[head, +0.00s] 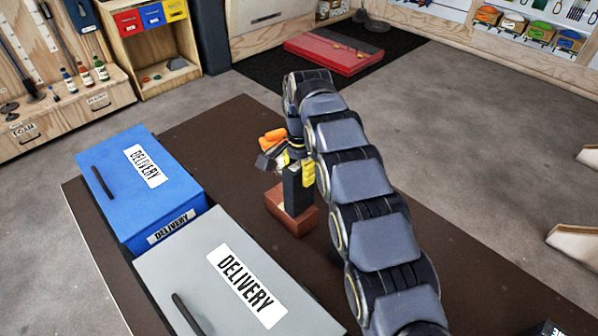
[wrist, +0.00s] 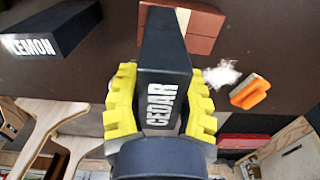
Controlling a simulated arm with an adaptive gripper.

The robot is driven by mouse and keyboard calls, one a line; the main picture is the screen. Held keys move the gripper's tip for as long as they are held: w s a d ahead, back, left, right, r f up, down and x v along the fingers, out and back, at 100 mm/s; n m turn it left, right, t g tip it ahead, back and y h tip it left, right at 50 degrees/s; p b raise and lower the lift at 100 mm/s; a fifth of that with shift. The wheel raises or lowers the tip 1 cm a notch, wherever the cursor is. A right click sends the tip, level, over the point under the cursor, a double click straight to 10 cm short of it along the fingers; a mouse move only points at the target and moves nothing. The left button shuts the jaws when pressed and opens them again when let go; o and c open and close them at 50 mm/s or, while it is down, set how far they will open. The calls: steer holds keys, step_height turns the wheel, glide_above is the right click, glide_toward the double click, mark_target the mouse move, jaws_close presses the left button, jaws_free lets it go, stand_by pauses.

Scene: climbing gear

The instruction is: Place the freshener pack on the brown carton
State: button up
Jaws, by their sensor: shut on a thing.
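The freshener pack, a dark block with white CEDAR lettering (wrist: 163,50), is held upright between the yellow fingers of my gripper (wrist: 160,85). In the head view the pack (head: 294,192) hangs below my gripper (head: 298,166), over the table. The brown carton, a small reddish-brown box (head: 292,221), is right under the pack's lower end. In the wrist view the carton (wrist: 203,28) shows past the pack's far end, partly hidden by it. I cannot tell whether the pack touches the carton.
A second dark block marked LEMON (wrist: 55,32) lies to one side in the wrist view. An orange item (wrist: 250,91) and a white crumpled thing (wrist: 214,72) lie on the other. Blue (head: 163,205) and grey (head: 190,262) delivery boxes stand left on the dark table (head: 225,125).

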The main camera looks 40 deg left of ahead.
steer(key=o, duration=1)
steer(key=shift+f, duration=0.1)
step_height(320, 180, up, 6)
steer(key=shift+f, duration=0.1)
steer(key=shift+r, duration=1)
